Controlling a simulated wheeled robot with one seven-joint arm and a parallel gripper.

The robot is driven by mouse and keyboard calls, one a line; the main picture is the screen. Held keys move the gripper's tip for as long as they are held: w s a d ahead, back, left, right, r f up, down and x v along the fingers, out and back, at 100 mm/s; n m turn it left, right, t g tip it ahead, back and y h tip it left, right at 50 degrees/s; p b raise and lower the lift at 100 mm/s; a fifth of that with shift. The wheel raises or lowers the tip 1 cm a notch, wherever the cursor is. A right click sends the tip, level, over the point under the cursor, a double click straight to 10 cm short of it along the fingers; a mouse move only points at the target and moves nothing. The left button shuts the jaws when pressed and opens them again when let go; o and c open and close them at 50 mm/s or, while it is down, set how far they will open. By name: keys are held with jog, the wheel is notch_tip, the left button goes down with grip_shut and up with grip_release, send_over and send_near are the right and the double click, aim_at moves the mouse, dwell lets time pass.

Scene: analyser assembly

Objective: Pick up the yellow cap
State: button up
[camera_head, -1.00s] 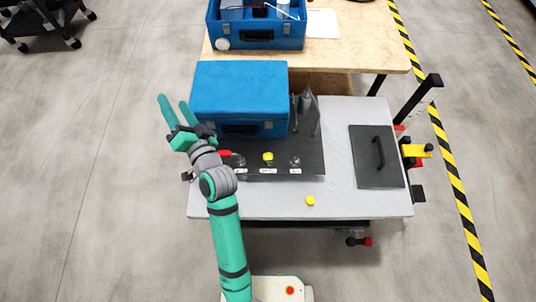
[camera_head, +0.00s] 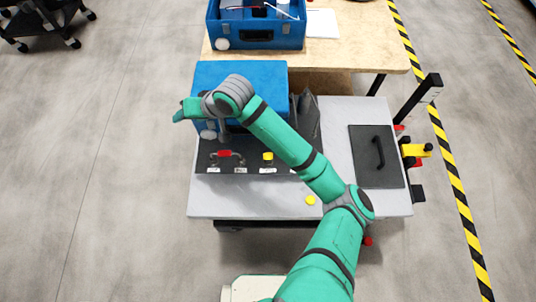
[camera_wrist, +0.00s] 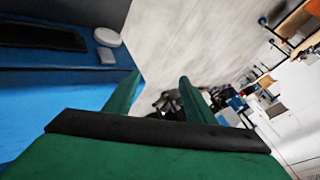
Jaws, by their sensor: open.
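Another small yellow piece (camera_head: 268,156) sits on the dark panel at the front of the blue case. My gripper (camera_head: 184,112) is at the left side of the blue case, far from both yellow pieces. In the wrist view its two green fingers (camera_wrist: 160,88) are apart with nothing between them. No yellow piece shows in the wrist view.
The closed blue case (camera_head: 228,75) stands on the table (camera_head: 250,205), partly hidden by my arm. A red-handled part (camera_head: 224,153) is on the dark panel (camera_head: 245,165). A black plate with a handle (camera_head: 365,170) lies at right. An open blue case (camera_head: 255,35) stands behind.

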jog(key=d+f+g+h, duration=0.1)
jog(key=d+f+h, duration=0.1)
jog(key=d, duration=0.4)
jog(key=d+f+g+h, duration=0.1)
jog(key=d+f+h, duration=0.2)
jog(key=d, duration=0.4)
jog(key=m+g+h, duration=0.1)
jog(key=m+h, duration=0.1)
jog(key=h, duration=0.1)
send_near(268, 153)
jog(key=shift+f, duration=4.2)
jog(key=c, duration=1.2)
